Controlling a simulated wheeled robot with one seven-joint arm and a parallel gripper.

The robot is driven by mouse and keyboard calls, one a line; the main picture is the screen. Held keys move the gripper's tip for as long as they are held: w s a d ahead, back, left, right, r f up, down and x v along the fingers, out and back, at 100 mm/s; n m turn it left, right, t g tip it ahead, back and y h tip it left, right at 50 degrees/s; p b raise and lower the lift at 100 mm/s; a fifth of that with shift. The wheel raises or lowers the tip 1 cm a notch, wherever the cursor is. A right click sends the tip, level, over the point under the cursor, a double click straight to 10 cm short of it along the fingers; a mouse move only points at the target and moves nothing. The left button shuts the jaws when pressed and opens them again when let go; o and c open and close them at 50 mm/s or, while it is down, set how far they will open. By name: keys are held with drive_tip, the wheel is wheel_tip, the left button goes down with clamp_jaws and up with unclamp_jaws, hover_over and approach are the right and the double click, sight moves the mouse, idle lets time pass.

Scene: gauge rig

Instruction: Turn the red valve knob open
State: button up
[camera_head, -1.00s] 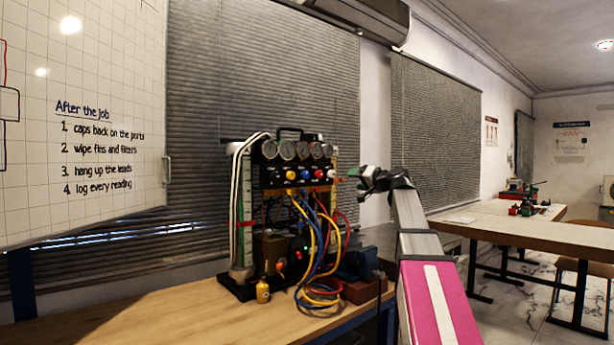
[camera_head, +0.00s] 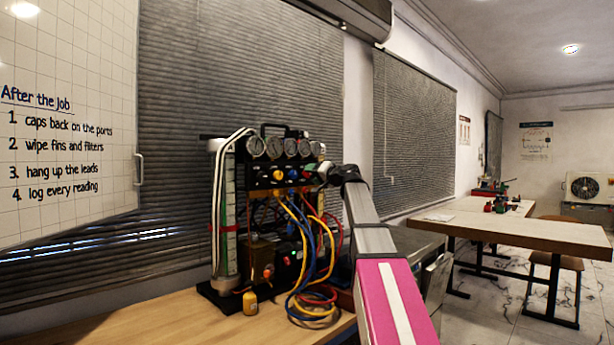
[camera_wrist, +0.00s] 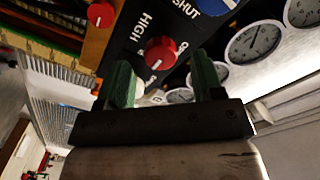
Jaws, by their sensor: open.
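The red valve knob (camera_wrist: 160,53) sits on the black panel beside the word HIGH. In the wrist view it appears between and just beyond my gripper's two green-padded fingers (camera_wrist: 161,68). The fingers are apart, with a gap on each side of the knob; I cannot tell how deep they reach around it.
A blue knob (camera_wrist: 215,5) marked SHUT and several gauges (camera_wrist: 254,41) are close by.

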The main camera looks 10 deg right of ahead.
sight(309, 174)
drive_tip(key=shift+x, duration=1.8)
drive_tip(key=c, duration=0.9)
